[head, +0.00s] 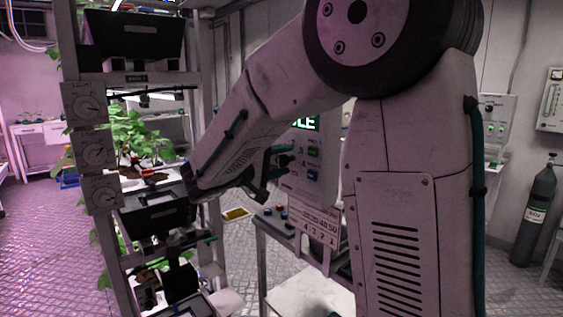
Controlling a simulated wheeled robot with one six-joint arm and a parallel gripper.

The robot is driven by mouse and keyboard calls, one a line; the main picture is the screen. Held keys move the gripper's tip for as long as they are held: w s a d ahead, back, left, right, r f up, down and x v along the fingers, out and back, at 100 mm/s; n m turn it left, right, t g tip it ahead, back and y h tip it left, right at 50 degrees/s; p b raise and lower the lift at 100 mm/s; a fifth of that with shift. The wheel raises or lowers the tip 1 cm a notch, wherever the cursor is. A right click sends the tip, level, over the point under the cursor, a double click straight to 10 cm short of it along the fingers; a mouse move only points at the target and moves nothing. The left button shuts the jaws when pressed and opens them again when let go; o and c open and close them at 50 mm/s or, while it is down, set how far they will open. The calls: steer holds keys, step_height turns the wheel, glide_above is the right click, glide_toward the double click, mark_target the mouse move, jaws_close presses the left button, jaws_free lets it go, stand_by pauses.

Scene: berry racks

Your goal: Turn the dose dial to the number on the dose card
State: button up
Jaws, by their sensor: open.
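A pale control panel (318,165) stands in the middle, with a green lit screen (306,123) showing letters ending in "LE" and small green and blue buttons on its front. My gripper (283,162) is open, its dark fingers at the panel's left side. A dark round part between or just behind the fingers may be the dose dial; I cannot tell whether the fingers touch it. A white card (318,226) with printed numbers hangs below the panel; its print is too small to read surely. My arm hides much of the panel.
A plant rack (110,77) with black trays stands on the left; three dials (95,150) are on its post. A table with coloured buttons (280,211) stands below the panel. A dark gas cylinder (537,215) stands at the right wall. Floor at the left is clear.

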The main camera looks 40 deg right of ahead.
steer(key=a, duration=0.7)
steer(key=shift+a, duration=0.35)
steer(key=shift+s, duration=0.1)
steer(key=s+a+f+n+g+y, duration=0.1)
steer(key=s+f+n+g+y, duration=0.25)
steer(key=s+f+y, duration=0.55)
steer(key=s+a+t+y, duration=0.1)
steer(key=s+a+y, duration=0.1)
steer(key=s, duration=0.4)
steer(key=s+a+f+m+t+y, duration=0.1)
steer(key=s+a+t+y, duration=0.1)
steer(key=s+a+y, duration=0.1)
steer(key=s+a+f+t+y, duration=0.1)
steer(key=s+a+y, duration=0.2)
steer(key=s, duration=0.5)
steer(key=shift+s+a+y, duration=0.2)
steer(key=shift+s+y, duration=0.1)
steer(key=shift+y, duration=0.2)
steer(key=shift+f, duration=0.1)
